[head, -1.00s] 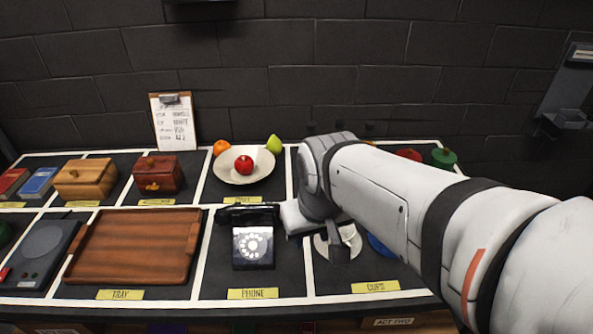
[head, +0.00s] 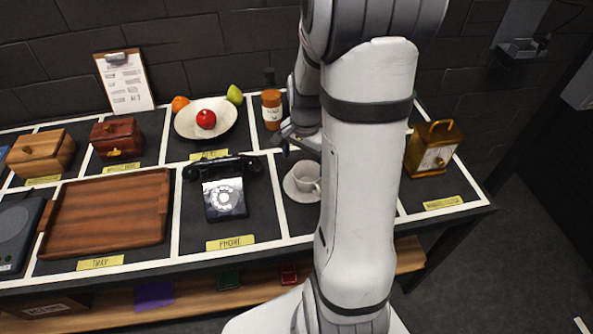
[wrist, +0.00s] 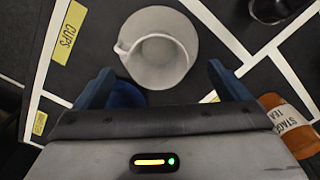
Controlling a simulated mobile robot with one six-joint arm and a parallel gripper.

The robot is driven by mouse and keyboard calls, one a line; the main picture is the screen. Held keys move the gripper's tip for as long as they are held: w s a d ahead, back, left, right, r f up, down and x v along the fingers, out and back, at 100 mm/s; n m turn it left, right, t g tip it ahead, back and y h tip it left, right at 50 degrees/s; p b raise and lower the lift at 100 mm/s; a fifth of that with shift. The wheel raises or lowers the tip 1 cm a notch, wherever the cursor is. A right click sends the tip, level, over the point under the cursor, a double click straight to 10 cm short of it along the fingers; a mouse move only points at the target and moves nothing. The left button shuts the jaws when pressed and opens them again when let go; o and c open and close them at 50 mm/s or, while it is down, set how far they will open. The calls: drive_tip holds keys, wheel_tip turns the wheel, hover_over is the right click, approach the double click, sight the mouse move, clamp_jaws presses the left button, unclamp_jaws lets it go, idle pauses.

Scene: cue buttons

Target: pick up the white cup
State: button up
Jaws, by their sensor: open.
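The white cup (head: 308,177) stands upright on a white saucer (head: 291,191) in the head view, left of my arm. In the wrist view the cup (wrist: 160,58) is seen from above, its opening facing me and its handle side at the left. My gripper (wrist: 163,80) is open and empty, its two blue fingers apart at the near side of the cup. In the head view my gripper (head: 298,138) shows just behind the cup, partly hidden by my arm.
A blue round thing (wrist: 126,95) lies partly under my left finger. The black phone (head: 224,195) is left of the cup. A wooden clock (head: 433,150) stands to the right.

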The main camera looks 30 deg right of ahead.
sight(306, 174)
drive_tip(key=f, duration=0.7)
drive_tip(key=shift+w+d+f+p, duration=0.2)
drive_tip(key=shift+d+p, duration=0.1)
drive_tip(key=shift+d, duration=0.1)
drive_tip(key=c, duration=1.1)
